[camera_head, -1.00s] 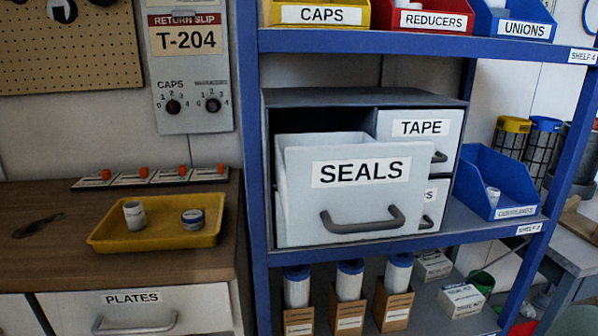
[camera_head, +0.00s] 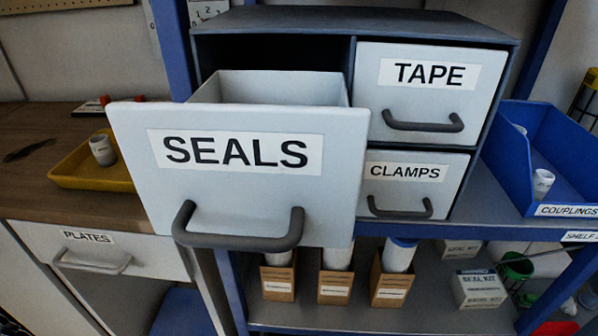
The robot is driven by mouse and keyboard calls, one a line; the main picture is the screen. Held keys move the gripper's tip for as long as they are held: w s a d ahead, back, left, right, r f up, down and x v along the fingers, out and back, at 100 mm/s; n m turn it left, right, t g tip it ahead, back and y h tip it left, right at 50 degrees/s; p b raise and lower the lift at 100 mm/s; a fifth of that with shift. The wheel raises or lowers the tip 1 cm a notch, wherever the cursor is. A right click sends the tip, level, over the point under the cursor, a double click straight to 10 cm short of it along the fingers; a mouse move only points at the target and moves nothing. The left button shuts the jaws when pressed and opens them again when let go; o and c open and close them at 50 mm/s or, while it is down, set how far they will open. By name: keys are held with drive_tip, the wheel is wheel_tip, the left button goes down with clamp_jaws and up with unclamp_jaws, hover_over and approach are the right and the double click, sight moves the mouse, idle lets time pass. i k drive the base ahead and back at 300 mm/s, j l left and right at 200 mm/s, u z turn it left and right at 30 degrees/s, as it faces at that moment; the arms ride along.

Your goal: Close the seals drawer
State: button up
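The seals drawer (camera_head: 330,190) is white with a dark grey bar handle (camera_head: 238,240) and a label reading SEALS. It is pulled well out of the upper left opening of a dark grey drawer cabinet (camera_head: 440,24), and its front stands out past the shelf edge. The part of its inside that shows looks empty; its floor is hidden behind the front. My gripper is not in view.
The tape drawer (camera_head: 415,150) and clamps drawer (camera_head: 455,165) beside it are shut. A blue couplings bin (camera_head: 560,150) stands to the right on the shelf. At left, a yellow tray (camera_head: 75,178) sits on a wooden bench. Boxed filters stand on the shelf below.

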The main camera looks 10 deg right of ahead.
sight(263, 162)
drive_tip(key=k+l+u, duration=0.15)
drive_tip(key=k+l, duration=0.85)
